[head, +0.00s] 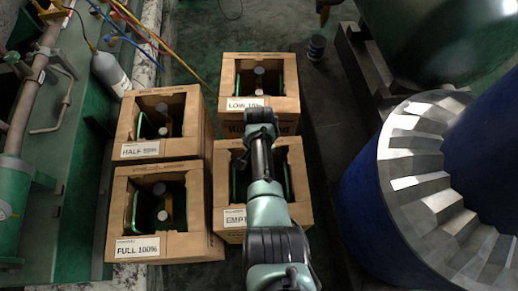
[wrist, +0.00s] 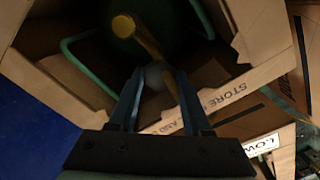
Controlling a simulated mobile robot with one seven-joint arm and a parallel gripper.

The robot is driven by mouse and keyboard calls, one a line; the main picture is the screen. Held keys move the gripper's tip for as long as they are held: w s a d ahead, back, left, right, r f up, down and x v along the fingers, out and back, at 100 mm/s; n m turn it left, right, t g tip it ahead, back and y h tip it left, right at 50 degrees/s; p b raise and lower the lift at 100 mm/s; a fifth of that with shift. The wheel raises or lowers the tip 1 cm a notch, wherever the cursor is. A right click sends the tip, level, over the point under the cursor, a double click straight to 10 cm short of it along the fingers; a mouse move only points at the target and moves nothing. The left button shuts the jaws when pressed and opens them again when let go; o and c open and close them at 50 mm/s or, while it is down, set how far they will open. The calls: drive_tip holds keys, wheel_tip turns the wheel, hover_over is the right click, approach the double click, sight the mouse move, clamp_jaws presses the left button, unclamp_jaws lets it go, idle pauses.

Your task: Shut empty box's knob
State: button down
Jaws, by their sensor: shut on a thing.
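The box labelled EMPTY (head: 228,160) stands at the front right of the boxes in the head view, its label partly covered by my arm. Its open top also shows in the wrist view (wrist: 60,82), with a green cylinder and green handle bars inside. My gripper (wrist: 157,74) reaches down into this box, its two fingers closed on a pale grey knob (wrist: 154,76). A yellow bar with a round end (wrist: 124,26) runs past the knob to the right finger. In the head view my arm hides the gripper and the knob.
Boxes labelled LOW 15% (head: 228,75), HALF 50% (head: 190,98) and FULL 100% (head: 123,190) stand close behind and left. A large blue ring-shaped machine (head: 362,200) is to the right. Hoses and a grey cylinder (head: 108,72) are at the back left.

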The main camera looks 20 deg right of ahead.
drive_tip(key=shift+m, duration=1.2)
drive_tip(key=c, duration=0.6)
unclamp_jaws()
wheel_tip(320, 180, up, 13)
drive_tip(key=p, duration=0.7)
